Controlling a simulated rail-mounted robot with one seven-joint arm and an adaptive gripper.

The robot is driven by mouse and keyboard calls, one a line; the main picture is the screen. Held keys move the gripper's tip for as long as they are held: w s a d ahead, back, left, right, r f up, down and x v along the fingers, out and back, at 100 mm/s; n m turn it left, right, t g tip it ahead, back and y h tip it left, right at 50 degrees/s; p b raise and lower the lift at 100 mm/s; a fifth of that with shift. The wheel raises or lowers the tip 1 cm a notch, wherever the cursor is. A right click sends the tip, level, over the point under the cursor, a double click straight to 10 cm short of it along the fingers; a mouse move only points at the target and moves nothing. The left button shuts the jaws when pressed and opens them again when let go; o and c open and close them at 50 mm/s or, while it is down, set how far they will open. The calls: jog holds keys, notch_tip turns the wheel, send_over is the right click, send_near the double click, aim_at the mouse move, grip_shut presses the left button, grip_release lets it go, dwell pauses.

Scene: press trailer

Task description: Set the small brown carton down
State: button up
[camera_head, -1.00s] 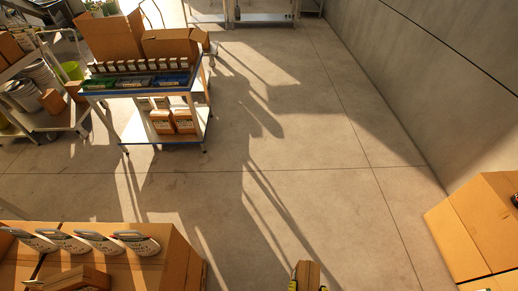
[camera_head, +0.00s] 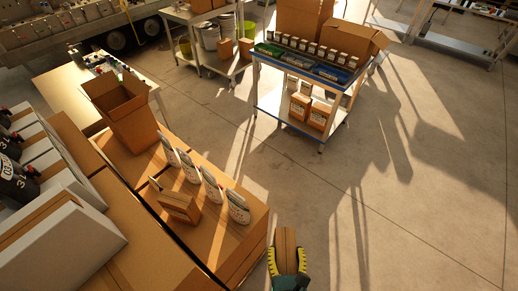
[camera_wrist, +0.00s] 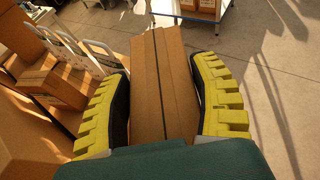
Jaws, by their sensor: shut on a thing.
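The small brown carton (camera_wrist: 160,85) is between the two yellow-padded fingers of my gripper (camera_wrist: 163,105) in the wrist view. A dark strip runs along its top. In the head view my gripper (camera_head: 288,262) is shut on the carton (camera_head: 286,240) at the bottom middle, over the floor and just right of the large cardboard boxes. Another small brown carton (camera_head: 180,207) rests on the large box top (camera_head: 215,245), in front of a row of white pouches (camera_head: 212,188).
An open cardboard box (camera_head: 128,112) stands farther back on the stacked boxes. A blue-edged cart (camera_head: 300,85) with jars and bins stands beyond open floor. White boxes (camera_head: 60,235) fill the left. Floor to the right (camera_head: 430,220) is clear.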

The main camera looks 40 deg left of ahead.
jog(key=s+a+f+n+g+y+b, duration=0.2)
jog(key=s+a+n+g+b, duration=0.1)
jog(key=a, duration=1.1)
jog(key=s+a+f+n+g+y+b, duration=0.1)
jog(key=s+a+n+g+y+b, duration=0.2)
jog(key=a, duration=1)
notch_tip(320, 180, down, 10)
jog(key=h+b, duration=0.1)
jog(key=shift+s, duration=0.4)
jog(key=o, duration=0.8)
jog(key=shift+s+f, duration=0.15)
jog(key=shift+f, duration=0.1)
jog(key=o, duration=0.5)
jog(key=shift+c, duration=0.2)
jog(key=shift+r, duration=0.1)
jog(key=v, duration=1.2)
